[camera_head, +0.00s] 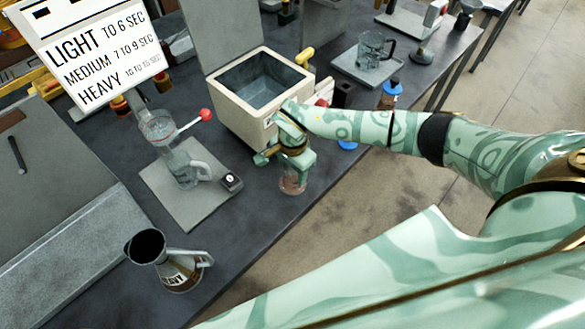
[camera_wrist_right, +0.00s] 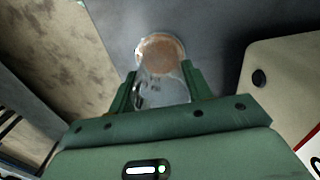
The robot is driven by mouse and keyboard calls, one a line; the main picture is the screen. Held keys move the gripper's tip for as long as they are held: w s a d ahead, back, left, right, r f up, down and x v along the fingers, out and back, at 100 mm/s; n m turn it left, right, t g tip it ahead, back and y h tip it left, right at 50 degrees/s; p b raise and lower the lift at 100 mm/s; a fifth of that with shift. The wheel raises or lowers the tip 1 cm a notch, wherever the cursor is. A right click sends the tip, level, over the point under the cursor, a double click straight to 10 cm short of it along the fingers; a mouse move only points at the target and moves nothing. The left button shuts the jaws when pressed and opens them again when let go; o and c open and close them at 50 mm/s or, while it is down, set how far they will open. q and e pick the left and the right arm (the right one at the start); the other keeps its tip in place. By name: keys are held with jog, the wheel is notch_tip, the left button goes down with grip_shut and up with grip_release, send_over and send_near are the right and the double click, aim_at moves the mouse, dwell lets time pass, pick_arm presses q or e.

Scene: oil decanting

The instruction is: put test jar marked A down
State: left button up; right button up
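The test jar (camera_head: 292,183) is a small clear glass with amber liquid at the bottom, near the front edge of the dark bench. My right gripper (camera_head: 294,163) is above and around it, pointing down. In the right wrist view the jar (camera_wrist_right: 160,58) stands between the two green fingers of my right gripper (camera_wrist_right: 157,80), which appear closed against its sides. Its base is at or very near the bench top; I cannot tell if it touches. I cannot read a letter on it. My left gripper is not in view.
A cream open-topped bath (camera_head: 232,112) stands just behind the jar. To the left, a glass beaker (camera_head: 185,167) sits on a grey plate (camera_head: 205,207). A metal HEAVY jug (camera_head: 178,272) is at front left. A blue-capped bottle (camera_head: 390,93) stands behind my right arm.

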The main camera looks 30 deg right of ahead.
jog(key=o, duration=0.4)
jog(key=shift+c, duration=0.2)
notch_tip(320, 180, up, 12)
jog(key=shift+r, duration=0.2)
